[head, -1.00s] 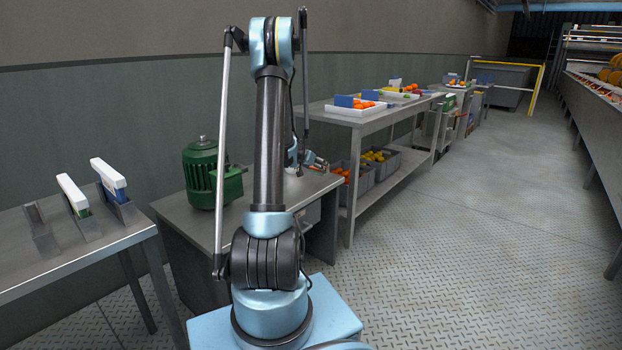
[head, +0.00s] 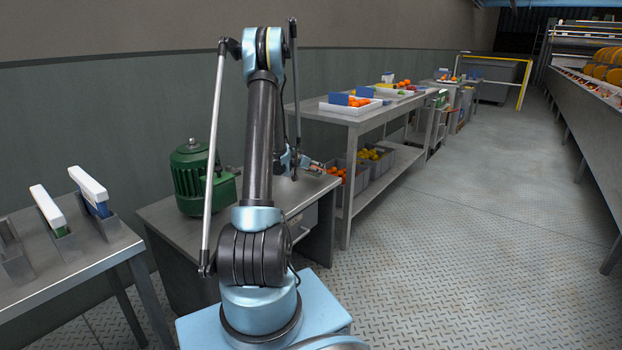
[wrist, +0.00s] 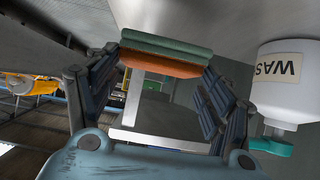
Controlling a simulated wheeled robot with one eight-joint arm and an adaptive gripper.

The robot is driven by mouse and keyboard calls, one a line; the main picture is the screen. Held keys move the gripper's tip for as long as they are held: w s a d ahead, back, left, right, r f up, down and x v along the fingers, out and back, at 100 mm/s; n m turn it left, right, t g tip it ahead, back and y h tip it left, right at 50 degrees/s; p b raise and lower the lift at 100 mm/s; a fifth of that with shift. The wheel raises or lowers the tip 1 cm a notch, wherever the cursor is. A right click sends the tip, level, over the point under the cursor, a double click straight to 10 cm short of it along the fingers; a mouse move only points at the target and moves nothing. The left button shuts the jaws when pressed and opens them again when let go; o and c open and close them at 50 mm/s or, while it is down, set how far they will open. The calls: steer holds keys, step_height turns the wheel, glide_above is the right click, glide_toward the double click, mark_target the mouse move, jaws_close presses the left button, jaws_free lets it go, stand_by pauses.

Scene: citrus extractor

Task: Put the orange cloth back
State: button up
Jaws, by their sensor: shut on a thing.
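In the wrist view my gripper (wrist: 162,69) is shut on the orange cloth (wrist: 160,59), which lies as a flat folded strip between the two fingers. A green folded piece (wrist: 166,42) lies right against the far side of the orange cloth; I cannot tell whether it is held too.
A white bottle (wrist: 292,85) with a teal cap is at the right of the wrist view. In the head view, a left table (head: 70,268) bears metal holders with white-topped pieces. A green motor (head: 196,178) stands on a desk. The floor (head: 440,240) at right is clear.

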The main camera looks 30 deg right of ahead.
mark_target(313, 175)
steer(key=shift+s+f, duration=0.1)
steer(key=shift+f, duration=2)
steer(key=o, duration=1.4)
steer(key=shift+f, duration=0.1)
